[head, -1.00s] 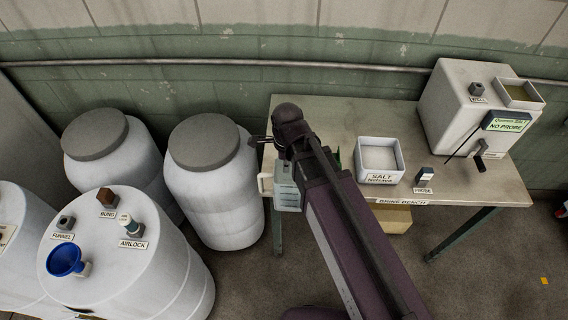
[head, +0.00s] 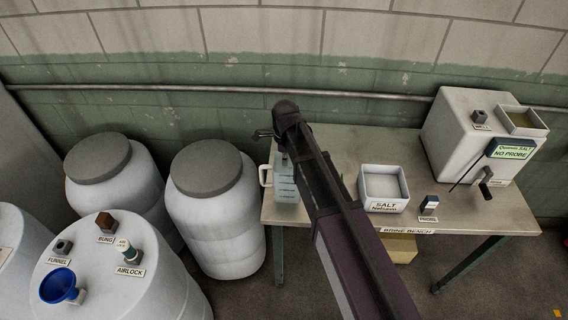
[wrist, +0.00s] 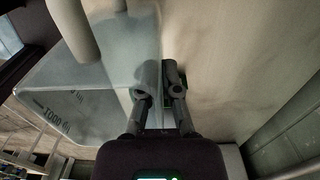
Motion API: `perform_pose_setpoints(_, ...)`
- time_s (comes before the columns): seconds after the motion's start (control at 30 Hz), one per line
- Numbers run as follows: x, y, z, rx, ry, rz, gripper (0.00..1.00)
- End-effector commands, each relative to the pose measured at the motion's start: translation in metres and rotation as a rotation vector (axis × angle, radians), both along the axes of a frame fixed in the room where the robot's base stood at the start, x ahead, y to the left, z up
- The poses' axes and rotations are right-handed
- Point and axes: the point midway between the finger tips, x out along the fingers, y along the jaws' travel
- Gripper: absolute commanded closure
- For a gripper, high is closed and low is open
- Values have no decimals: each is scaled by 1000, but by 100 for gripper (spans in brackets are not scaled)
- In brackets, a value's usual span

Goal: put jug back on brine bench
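The jug (head: 286,184) is pale and translucent, with a light handle at its left. In the head view it is over the left end of the brine bench (head: 335,217), partly hidden by my arm. I cannot tell whether its base touches the bench. In the wrist view the jug (wrist: 85,95) shows its volume marks on the left. My gripper (wrist: 160,82) has its fingers close together, one on each side of the jug's wall edge, and looks shut on it. In the head view the fingertips are hidden behind my arm.
A white salt tray (head: 383,205), a probe holder (head: 430,203) and a white box with a "NO PROBE" display (head: 470,130) stand on the bench to the right. White barrels (head: 213,215) stand left of the bench. A wall pipe (head: 200,89) runs behind.

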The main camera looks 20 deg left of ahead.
Motion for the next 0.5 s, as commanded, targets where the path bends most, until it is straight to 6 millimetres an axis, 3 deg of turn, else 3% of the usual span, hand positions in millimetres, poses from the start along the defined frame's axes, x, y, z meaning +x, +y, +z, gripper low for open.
perform_pose_setpoints(0.5, 8, 3, -1, 0, 0, 0, 100)
